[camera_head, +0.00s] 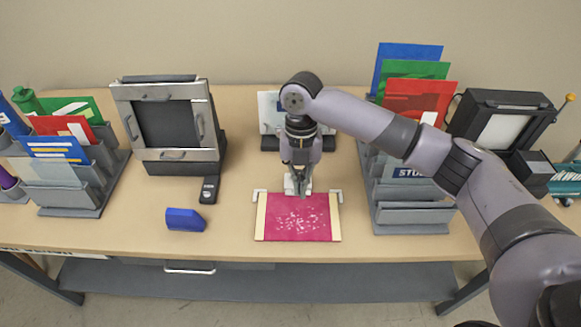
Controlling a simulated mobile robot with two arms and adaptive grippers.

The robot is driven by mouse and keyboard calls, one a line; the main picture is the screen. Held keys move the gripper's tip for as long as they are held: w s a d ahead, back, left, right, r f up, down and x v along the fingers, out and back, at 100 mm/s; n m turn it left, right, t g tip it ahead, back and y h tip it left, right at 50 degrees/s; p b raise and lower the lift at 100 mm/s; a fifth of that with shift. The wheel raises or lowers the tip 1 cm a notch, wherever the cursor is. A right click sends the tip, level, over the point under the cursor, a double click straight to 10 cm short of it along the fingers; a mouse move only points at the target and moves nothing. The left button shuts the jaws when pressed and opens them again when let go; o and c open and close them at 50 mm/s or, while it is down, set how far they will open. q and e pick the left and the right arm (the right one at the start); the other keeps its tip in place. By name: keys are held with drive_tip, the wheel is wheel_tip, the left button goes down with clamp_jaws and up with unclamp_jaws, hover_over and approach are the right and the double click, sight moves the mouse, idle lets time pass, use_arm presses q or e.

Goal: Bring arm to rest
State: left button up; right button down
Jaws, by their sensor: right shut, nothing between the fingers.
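My right arm reaches in from the right over the table (110,225). Its gripper (301,193) points down, shut and empty, just above the back edge of a pink-red sheet (299,218). The sheet has pale specks and cream strips at its left and right sides. I cannot tell whether the fingertips touch it. The gripper partly hides a white piece behind the sheet and a grey stand (268,128) at the back. My left gripper is not in view.
A framed grey device (212,150) stands back left, with a small black device (209,189) and a blue block (185,219) before it. File racks with coloured folders stand at left (70,200) and right (415,217). A black-framed box (502,128) is far right.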

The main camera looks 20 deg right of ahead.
drive_tip(key=s+a+f+m, duration=0.2)
drive_tip(key=a+f, duration=0.1)
drive_tip(key=s+a+f+m+y, duration=0.1)
drive_tip(key=s+a+f+m, duration=0.1)
drive_tip(key=s+a+f, duration=0.1)
drive_tip(key=shift+s+a+f+t+y, duration=0.1)
drive_tip(key=shift+s+a+t+y, duration=0.1)
drive_tip(key=shift+s+t+y, duration=0.15)
drive_tip(key=s+a+f+m+t+y, duration=0.2)
drive_tip(key=s+a+f+m, duration=0.1)
drive_tip(key=s+m, duration=0.35)
drive_tip(key=s+d+f+m+t+h, duration=0.1)
drive_tip(key=s+d+m+h, duration=0.1)
drive_tip(key=s+d+m, duration=0.55)
drive_tip(key=s+d+f+m+t+h, duration=0.15)
drive_tip(key=s+d+m, duration=0.25)
drive_tip(key=d+m, duration=0.65)
wheel_tip(320, 180, down, 26)
drive_tip(key=s+a+m+g+b, duration=0.1)
drive_tip(key=a+m, duration=0.1)
drive_tip(key=a, duration=0.1)
drive_tip(key=s+d+f+g+b, duration=0.1)
drive_tip(key=s+d+f, duration=0.2)
drive_tip(key=s+f, duration=1.4)
drive_tip(key=shift+s+f+h, duration=0.2)
drive_tip(key=shift+f+h, duration=0.1)
drive_tip(key=shift+f, duration=0.1)
drive_tip(key=shift+d, duration=0.1)
